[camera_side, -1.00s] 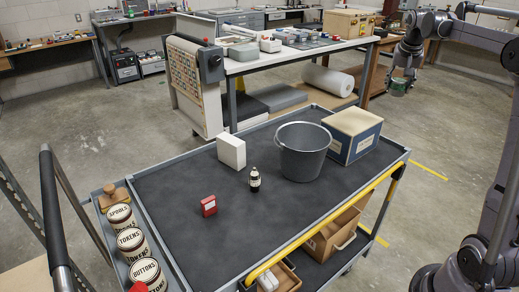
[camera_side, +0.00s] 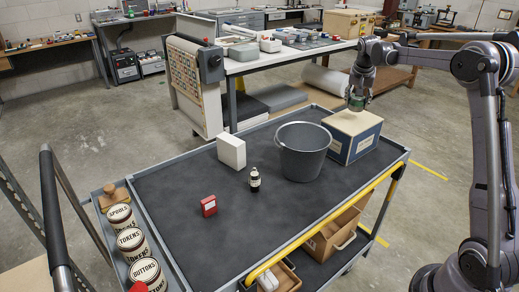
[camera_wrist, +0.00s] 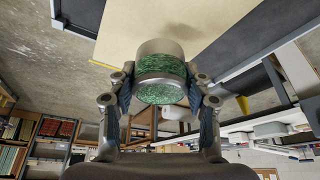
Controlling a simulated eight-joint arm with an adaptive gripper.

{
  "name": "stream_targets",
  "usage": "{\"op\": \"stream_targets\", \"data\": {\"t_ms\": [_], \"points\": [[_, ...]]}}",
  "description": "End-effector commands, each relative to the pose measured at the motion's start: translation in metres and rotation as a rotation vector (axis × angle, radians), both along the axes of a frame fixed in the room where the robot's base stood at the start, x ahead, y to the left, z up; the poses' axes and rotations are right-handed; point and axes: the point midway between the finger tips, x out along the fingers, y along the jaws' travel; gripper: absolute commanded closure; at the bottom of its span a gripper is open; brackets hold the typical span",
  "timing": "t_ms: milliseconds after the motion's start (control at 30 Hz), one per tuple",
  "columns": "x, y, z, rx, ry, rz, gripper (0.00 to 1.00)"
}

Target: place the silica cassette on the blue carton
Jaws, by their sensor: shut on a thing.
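The silica cassette (camera_wrist: 160,70) is a short cylinder with metallic caps and green granules in its clear wall. My gripper (camera_wrist: 161,95) is shut on it, with a finger on each side. In the side view my gripper (camera_side: 358,100) holds the cassette (camera_side: 357,104) just above the top of the blue carton (camera_side: 352,148). The carton is a blue box with a cream top, at the far right corner of the cart. Its pale top (camera_wrist: 190,30) fills the upper part of the wrist view. I cannot tell whether the cassette touches it.
A grey bucket (camera_side: 302,152) stands just left of the carton. A white box (camera_side: 231,151), a dark bottle (camera_side: 254,180) and a red box (camera_side: 209,206) stand on the dark cart top (camera_side: 230,245). The cart's front area is clear.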

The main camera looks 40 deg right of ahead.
Motion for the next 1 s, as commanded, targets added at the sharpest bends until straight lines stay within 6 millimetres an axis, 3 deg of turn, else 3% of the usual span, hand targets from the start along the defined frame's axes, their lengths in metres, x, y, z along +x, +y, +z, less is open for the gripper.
{"op": "stream_targets", "data": {"t_ms": [267,700,733,767,800,1000], "points": [[0.0,0.0,-0.034,0.0,0.0,0.001,0.84],[0.0,0.0,-0.04,0.0,0.0,0.001,0.84],[0.0,0.0,-0.039,0.0,0.0,0.001,0.42],[0.0,0.0,-0.039,0.0,0.0,0.001,0.33],[0.0,0.0,-0.039,0.0,0.0,0.001,0.28],[0.0,0.0,-0.039,0.0,0.0,0.001,0.28]]}}
